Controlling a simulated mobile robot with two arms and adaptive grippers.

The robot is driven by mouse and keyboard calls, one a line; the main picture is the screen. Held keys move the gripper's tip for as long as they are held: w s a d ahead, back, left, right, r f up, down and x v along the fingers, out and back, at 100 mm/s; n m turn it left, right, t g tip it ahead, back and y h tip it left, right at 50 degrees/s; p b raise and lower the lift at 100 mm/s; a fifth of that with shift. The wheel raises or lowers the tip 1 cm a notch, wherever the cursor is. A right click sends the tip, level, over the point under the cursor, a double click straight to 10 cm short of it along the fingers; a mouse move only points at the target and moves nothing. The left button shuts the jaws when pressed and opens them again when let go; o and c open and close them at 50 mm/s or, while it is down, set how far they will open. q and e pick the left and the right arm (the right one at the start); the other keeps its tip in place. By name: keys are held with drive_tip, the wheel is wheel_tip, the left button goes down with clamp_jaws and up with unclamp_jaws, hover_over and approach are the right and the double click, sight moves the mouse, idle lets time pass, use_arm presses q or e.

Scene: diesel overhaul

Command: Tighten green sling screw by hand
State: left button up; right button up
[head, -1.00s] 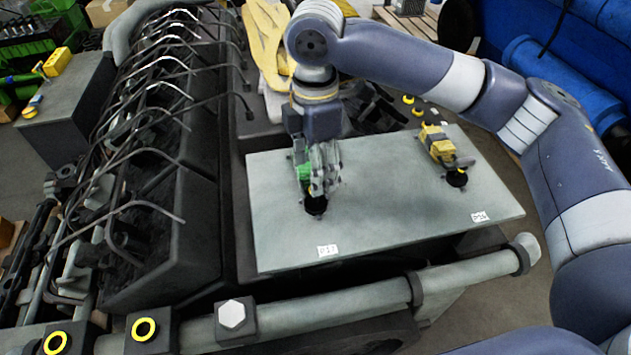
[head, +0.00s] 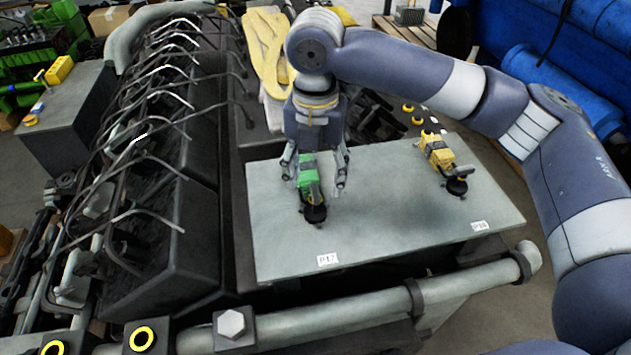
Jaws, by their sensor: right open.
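The green sling screw (head: 308,174) stands on the grey plate (head: 380,226), behind the label P17. Its green body sits over a dark round base (head: 315,213) on the plate. My right gripper (head: 316,186) points down over it. Its fingers are spread, one on each side of the green body, with visible gaps. A dark part with a light edge shows at the front of the green body. Whether the screw is seated tight cannot be told. My left gripper is not in view.
A yellow sling screw (head: 437,152) stands on the plate's right side, behind a second label. A dark engine block with curved pipes (head: 160,140) lies left of the plate. A thick grey pipe (head: 350,307) runs along the front.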

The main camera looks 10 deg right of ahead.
sight(316, 191)
drive_tip(key=shift+n, duration=0.6)
drive_tip(key=shift+f+n, duration=0.1)
drive_tip(key=shift+n, duration=1)
drive_tip(key=shift+f+n+b, duration=0.2)
drive_tip(key=shift+n+b, duration=0.1)
drive_tip(key=shift+n, duration=0.1)
drive_tip(key=shift+w+f+b, duration=0.1)
drive_tip(key=shift+f+b, duration=0.45)
drive_tip(key=shift+f, duration=1.75)
clamp_jaws()
drive_tip(key=shift+p, duration=0.5)
